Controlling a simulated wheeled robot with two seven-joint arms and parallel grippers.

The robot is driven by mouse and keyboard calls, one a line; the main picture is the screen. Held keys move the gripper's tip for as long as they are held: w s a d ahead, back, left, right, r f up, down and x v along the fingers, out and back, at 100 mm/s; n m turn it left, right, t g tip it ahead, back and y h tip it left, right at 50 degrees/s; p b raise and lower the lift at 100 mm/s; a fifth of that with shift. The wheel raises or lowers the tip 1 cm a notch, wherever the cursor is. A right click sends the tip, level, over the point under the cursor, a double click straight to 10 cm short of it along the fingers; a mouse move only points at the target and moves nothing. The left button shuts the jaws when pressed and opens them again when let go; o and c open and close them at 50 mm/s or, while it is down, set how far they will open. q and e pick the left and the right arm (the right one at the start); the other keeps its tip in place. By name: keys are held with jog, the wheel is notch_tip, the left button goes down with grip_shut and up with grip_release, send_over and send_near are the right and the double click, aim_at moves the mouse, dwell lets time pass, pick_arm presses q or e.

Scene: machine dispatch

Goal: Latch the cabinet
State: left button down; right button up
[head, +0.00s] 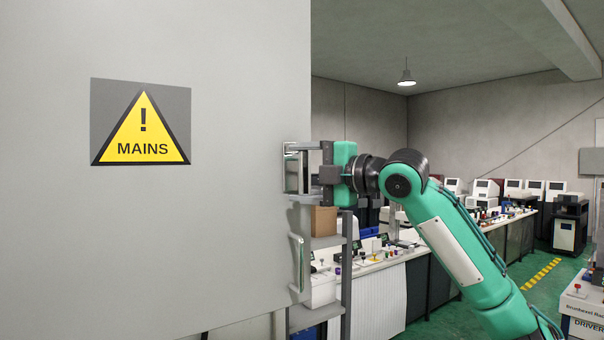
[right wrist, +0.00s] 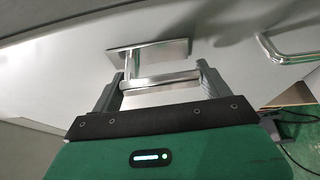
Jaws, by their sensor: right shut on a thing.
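The cabinet (head: 220,220) fills the left of the head view as a large pale grey panel with a yellow MAINS warning sign (head: 142,130). A shiny metal latch handle (right wrist: 162,78) stands out from a plate on the cabinet face in the right wrist view. My right gripper (head: 305,168) is at the cabinet's right edge, shut on this latch handle; it also shows in the right wrist view (right wrist: 160,84), a finger at each end of the bar. The gripper partly hides the handle in the head view. My left gripper is out of view.
A curved metal pull handle (head: 299,262) is on the cabinet below the latch; it also shows in the right wrist view (right wrist: 288,50). Behind are a grey shelf rack (head: 345,270) and a long bench (head: 440,262) with machines. Green floor shows at right.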

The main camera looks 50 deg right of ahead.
dwell(0.3)
jog(key=o, duration=1.4)
jog(key=shift+c, duration=0.2)
jog(key=shift+s+d+f+b, duration=0.1)
jog(key=shift+s+f+b, duration=0.05)
jog(key=shift+s+b, duration=0.4)
jog(key=s+d+b, duration=0.2)
jog(key=s+b, duration=0.5)
jog(key=s, duration=0.5)
jog(key=shift+s+r, duration=0.2)
jog(key=shift+s, duration=0.05)
